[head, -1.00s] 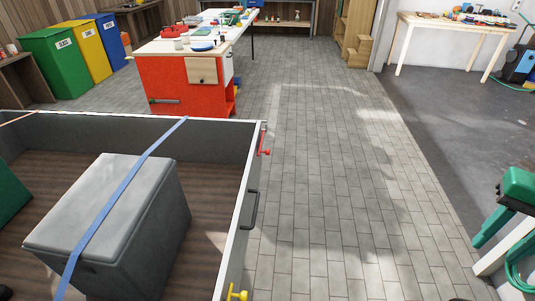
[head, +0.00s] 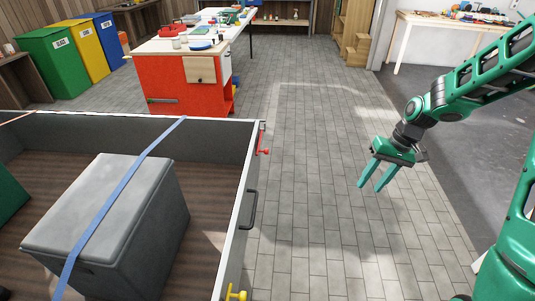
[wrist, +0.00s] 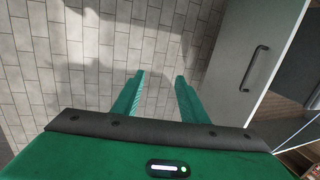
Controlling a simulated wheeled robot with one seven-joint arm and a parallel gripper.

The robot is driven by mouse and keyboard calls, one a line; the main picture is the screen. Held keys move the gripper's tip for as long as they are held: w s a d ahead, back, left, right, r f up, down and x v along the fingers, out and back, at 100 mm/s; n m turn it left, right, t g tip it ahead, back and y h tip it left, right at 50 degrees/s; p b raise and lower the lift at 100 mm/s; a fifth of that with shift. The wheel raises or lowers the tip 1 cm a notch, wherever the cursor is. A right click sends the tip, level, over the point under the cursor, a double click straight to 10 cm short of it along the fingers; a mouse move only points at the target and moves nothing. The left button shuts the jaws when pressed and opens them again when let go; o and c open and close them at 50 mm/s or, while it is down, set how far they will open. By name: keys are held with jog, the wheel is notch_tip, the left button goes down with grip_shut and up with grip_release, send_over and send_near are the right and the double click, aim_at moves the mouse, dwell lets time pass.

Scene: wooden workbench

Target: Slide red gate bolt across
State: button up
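The red gate bolt (head: 264,151) sits at the far corner of the grey gate panel (head: 238,216), on its outer right side in the head view. A black handle (head: 252,209) is mounted on the same panel, nearer to me. The panel (wrist: 238,55) and its handle (wrist: 254,68) also show at the right of the wrist view, where I cannot make out the red bolt. My gripper (head: 370,188) hangs over the paved floor, to the right of the gate and apart from it. Its two green fingers (wrist: 160,76) are open with nothing between them.
A yellow bolt (head: 236,295) is at the near end of the panel. Behind the panel, a grey box (head: 105,215) stands under a blue strap (head: 120,190). A red cabinet (head: 172,90) stands farther off. The paved floor (head: 310,230) beside the gate is clear.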

jog(key=w+a+f+y, duration=0.4)
jog(key=w+a+f, duration=0.35)
jog(key=a, duration=0.25)
jog(key=m+t+y, duration=0.5)
jog(key=t+y, duration=0.3)
jog(key=y, duration=0.1)
send_near(267, 151)
jog(key=x, duration=0.7)
jog(key=f+x, duration=0.1)
jog(key=x, duration=0.2)
jog(key=shift+w, duration=0.5)
